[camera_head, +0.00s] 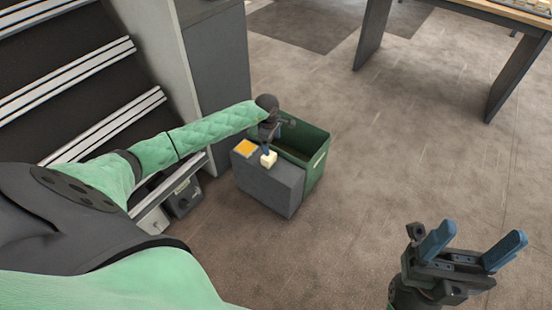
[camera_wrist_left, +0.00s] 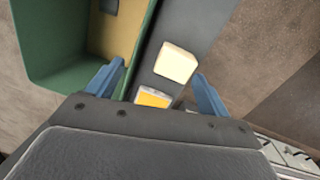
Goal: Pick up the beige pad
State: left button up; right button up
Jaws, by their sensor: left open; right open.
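The beige pad (camera_head: 268,159) is a small cream block on top of a dark grey box (camera_head: 268,187). In the left wrist view, the pad (camera_wrist_left: 176,62) lies ahead of the fingers, nearer the right finger. My left gripper (camera_head: 265,149) is over the box top, close to the pad. In the wrist view its blue fingers (camera_wrist_left: 158,72) are apart with nothing held. I cannot tell the height left between fingertips and pad. My right gripper (camera_head: 481,247) is open and empty at the lower right, well away from the box.
An orange-topped square piece (camera_head: 245,148) lies on the box beside the pad; it also shows in the wrist view (camera_wrist_left: 152,98). A green open bin (camera_head: 317,167) stands against the box. A dark shelf rack (camera_head: 60,75) is at the left. The floor right of the bin is clear.

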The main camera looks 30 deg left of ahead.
aim_at(269, 158)
pick_arm(q)
jog(key=shift+s+a+m+g+y, duration=0.3)
jog(key=shift+s+a+m+g, duration=0.15)
jog(key=shift+s, duration=0.2)
jog(key=shift+s+m, duration=0.2)
jog(key=shift+m, duration=0.15)
jog(key=shift+d+f, duration=0.1)
jog(key=shift+s+d+f+b, duration=0.1)
jog(key=shift+f+b, duration=0.3)
jog(key=shift+f, duration=1.55)
jog(key=shift+s+d+f+b, duration=0.1)
jog(key=shift+f+b, duration=0.25)
jog(key=shift+f, duration=1.6)
jog(key=shift+c, duration=0.4)
jog(key=c, duration=1)
